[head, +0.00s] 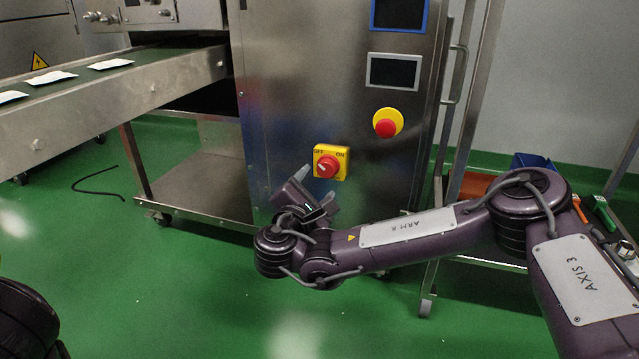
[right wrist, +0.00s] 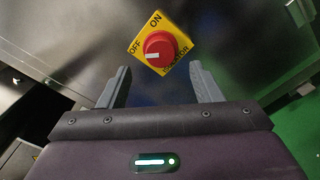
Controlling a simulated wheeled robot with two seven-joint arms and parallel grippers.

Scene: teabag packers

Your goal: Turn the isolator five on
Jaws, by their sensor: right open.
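The isolator is a red rotary knob (head: 327,167) on a yellow square plate (head: 341,174) marked OFF and ON, on the steel cabinet front. In the right wrist view, the knob (right wrist: 160,48) has a white mark on its side toward OFF, and the plate (right wrist: 182,40) reads ISOLATOR along its lower edge. My right gripper (head: 315,187) is open and empty, just below and in front of the plate. In the right wrist view, its grey fingers (right wrist: 160,68) stand apart on either side, with the knob ahead between them. My left gripper is not in view.
Above the isolator is a red emergency button on a yellow disc (head: 388,122), and a small screen (head: 394,72) above that. A conveyor (head: 110,90) with white packets runs at left. A door handle (head: 455,75) stands out at right. Green floor (head: 170,290) is clear in front.

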